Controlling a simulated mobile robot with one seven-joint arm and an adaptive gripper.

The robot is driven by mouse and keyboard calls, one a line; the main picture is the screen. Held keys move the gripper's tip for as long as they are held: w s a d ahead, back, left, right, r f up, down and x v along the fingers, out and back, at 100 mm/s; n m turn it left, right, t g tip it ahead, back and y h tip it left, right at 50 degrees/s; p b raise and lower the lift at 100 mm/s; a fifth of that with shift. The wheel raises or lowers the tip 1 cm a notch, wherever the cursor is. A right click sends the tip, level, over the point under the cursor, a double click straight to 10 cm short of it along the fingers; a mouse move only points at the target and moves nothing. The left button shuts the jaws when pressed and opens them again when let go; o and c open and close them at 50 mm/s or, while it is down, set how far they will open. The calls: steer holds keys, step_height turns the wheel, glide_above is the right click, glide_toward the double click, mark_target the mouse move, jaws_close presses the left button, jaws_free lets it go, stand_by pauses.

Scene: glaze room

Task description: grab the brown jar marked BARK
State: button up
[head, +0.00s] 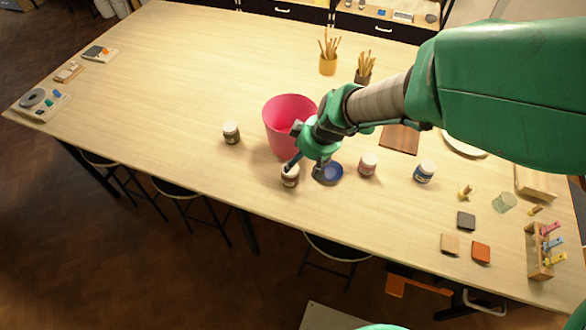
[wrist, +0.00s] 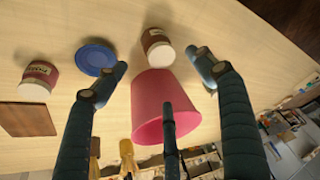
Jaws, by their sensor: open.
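A small brown jar with a pale lid (head: 290,176) stands on the table at the front, just below my gripper; its mark is not legible. It also shows in the wrist view (wrist: 156,42), beyond the open fingers and a little toward the right one. My gripper (head: 300,167) is open and empty; its spread fingers also show in the wrist view (wrist: 158,62). In the head view a finger partly covers the jar. I cannot tell whether they touch.
A pink bucket (head: 281,118) stands close behind the jar. A blue dish (head: 331,173) lies to its right. Other jars stand at the left (head: 231,134) and right (head: 368,166), with a blue-labelled one (head: 424,172) farther right. The table's front edge is near.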

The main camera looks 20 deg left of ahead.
mark_target(295, 172)
steer(key=b+x, duration=0.1)
steer(key=x, duration=0.6)
steer(key=shift+w+a+f, duration=0.1)
steer(key=shift+f, duration=0.15)
steer(key=shift+x, duration=2.6)
steer(key=shift+a+r, duration=0.1)
steer(key=c, duration=1.3)
